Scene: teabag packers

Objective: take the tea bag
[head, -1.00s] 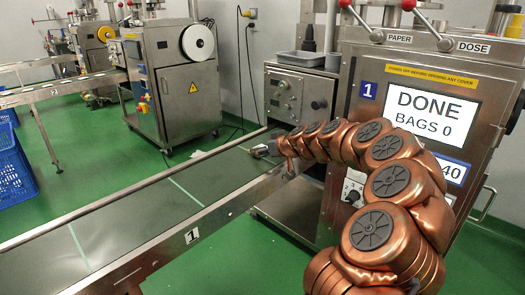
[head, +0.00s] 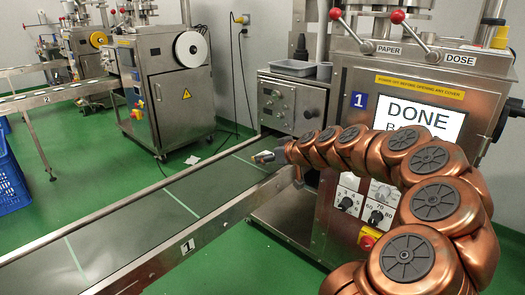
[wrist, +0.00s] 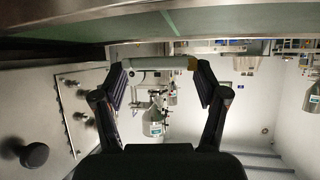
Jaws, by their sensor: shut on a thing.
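My gripper (wrist: 160,75) is shut on a thin pale strip with a yellowish end, which looks like the tea bag (wrist: 158,63) seen edge-on. It spans between the two fingertips in the wrist view. In the head view, my gripper (head: 264,157) is small, at the far end of my copper arm, over the right edge of the green conveyor belt (head: 120,232). The held thing is too small there to make out clearly. I see no other tea bag on the visible belt.
Machine 1 stands at the right; its screen (head: 415,118) reads DONE, with the lower line partly hidden by my arm. A steel rail (head: 160,262) edges the belt. A second machine (head: 175,95) stands behind, and blue crates (head: 12,180) are at the left.

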